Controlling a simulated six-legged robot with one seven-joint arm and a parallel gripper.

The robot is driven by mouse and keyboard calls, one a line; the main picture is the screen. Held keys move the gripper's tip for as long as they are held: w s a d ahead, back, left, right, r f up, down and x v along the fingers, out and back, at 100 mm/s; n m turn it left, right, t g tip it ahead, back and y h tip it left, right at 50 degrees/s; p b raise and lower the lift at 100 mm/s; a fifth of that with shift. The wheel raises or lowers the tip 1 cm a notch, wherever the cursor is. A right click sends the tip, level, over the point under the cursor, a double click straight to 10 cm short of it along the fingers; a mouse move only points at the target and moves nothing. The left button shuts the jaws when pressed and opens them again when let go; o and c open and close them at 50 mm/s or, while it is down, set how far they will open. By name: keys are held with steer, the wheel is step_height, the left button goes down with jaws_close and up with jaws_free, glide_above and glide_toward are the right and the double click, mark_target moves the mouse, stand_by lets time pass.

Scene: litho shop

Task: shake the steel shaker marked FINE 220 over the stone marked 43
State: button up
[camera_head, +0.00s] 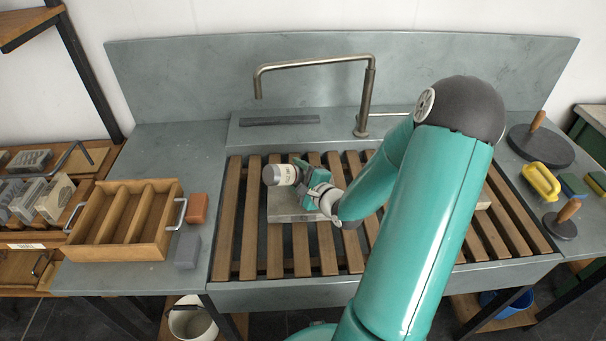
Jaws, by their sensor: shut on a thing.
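My gripper (306,180) is shut on a pale cylindrical shaker (283,174) with a grey end. The shaker lies tilted on its side, its end pointing left. Any marking on it is too small to read. Shaker and gripper are over a pale stone slab (286,212) on the wooden slats; the gap between them is hard to judge. My arm hides the slab's right part. A pale edge (483,202) shows right of my arm, perhaps another slab. No number can be read on either.
A steel tap (366,95) arches behind the slatted sink rack (252,235). Left are an empty divided wooden tray (108,250), a brown block (197,208) and a grey block (187,250). Right are a large dark disc (541,150), a smaller disc (561,228) and a yellow-handled tool (541,181).

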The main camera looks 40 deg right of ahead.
steer(key=shift+w+a, duration=0.8)
steer(key=shift+a, duration=0.35)
steer(key=shift+w+a, duration=0.75)
steer(key=shift+a, duration=0.35)
steer(key=shift+s+a, duration=0.55)
steer(key=shift+s, duration=0.3)
steer(key=shift+s+a, duration=0.5)
steer(key=shift+s, duration=0.3)
steer(key=shift+s+a, duration=0.55)
steer(key=shift+s, duration=0.3)
steer(key=shift+s+d, duration=1)
steer(key=shift+d, duration=0.5)
steer(key=shift+s+d, duration=1)
steer(key=shift+d, duration=0.45)
steer(key=shift+s+d, duration=1)
steer(key=shift+d, duration=0.5)
steer(key=shift+w+d, duration=0.1)
